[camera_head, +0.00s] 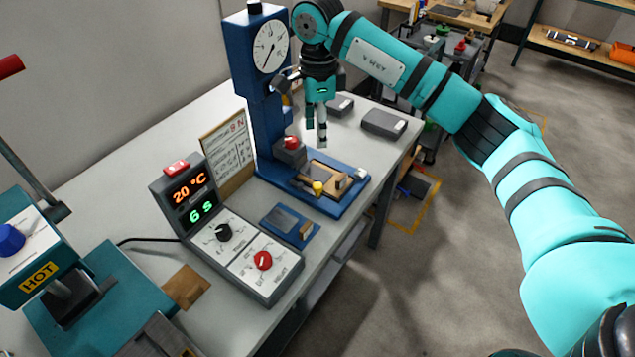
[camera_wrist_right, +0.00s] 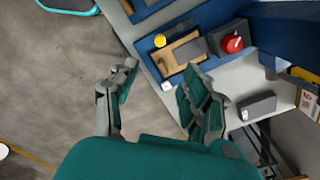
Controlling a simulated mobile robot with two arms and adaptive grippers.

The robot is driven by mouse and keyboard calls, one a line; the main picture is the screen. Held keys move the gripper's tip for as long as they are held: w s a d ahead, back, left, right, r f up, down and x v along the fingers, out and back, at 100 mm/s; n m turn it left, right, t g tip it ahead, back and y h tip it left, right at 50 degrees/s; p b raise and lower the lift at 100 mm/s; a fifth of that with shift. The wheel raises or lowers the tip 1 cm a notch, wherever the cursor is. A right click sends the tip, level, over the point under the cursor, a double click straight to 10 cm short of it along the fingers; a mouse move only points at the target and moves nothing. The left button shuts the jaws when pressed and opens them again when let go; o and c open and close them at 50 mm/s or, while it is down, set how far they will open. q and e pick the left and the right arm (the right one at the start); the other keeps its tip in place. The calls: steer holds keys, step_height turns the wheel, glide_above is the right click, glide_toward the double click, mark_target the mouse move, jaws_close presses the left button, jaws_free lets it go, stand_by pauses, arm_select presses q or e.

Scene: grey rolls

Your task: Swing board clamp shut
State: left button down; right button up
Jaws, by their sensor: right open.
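A blue test stand (camera_head: 262,115) with a round dial stands on the bench. On its blue base (camera_head: 345,203) lies a tan wooden board (camera_head: 325,172), with a yellow knob (camera_head: 318,187) at its near side and a grey block with a red knob (camera_head: 291,143) behind. Which part is the board clamp, and its angle, I cannot tell. The wrist view also shows the board (camera_wrist_right: 180,52), the yellow knob (camera_wrist_right: 160,40) and the red knob (camera_wrist_right: 232,43). My right gripper (camera_head: 316,135) hangs above and behind the board; its fingers (camera_wrist_right: 160,92) are apart and empty. My left gripper is not in view.
A control box (camera_head: 222,235) with lit displays and a small blue plate (camera_head: 290,226) stand nearer on the bench. A teal machine marked HOT (camera_head: 38,245) is at the left. The floor on the right is mostly clear.

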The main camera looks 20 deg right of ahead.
mark_target(318, 185)
step_height(318, 185, down, 17)
steer(key=p, duration=0.3)
steer(key=shift+a+r, duration=0.1)
steer(key=shift+r, duration=0.05)
steer(key=shift+c, duration=0.2)
jaws_close()
